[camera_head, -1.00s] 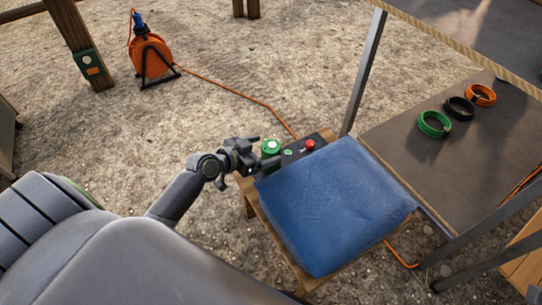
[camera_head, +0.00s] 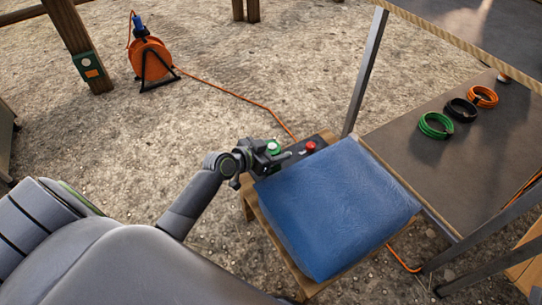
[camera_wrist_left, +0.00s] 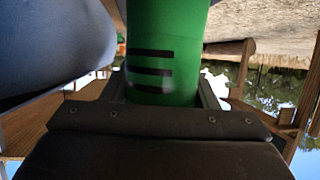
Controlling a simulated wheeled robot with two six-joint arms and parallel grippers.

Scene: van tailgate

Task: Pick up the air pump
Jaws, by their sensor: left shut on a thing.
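A green cylinder, which I take to be the air pump (camera_head: 273,146), stands on the wooden stool behind the blue cushion, with only its pale-centred top showing past my gripper. My left gripper (camera_head: 279,154) is at this cylinder, shut on it. In the left wrist view the green body with black stripes (camera_wrist_left: 190,50) rises from between the jaws; its lower end is hidden. I cannot tell whether it still rests on the stool. My right gripper is not in view.
The blue cushion (camera_head: 335,205) lies close beside the gripper on the stool. A dark box with a red button (camera_head: 311,146) stands just right of the cylinder. Coiled green (camera_head: 435,125), black and orange cables lie on the tailgate at right. An orange cable reel (camera_head: 150,58) stands behind.

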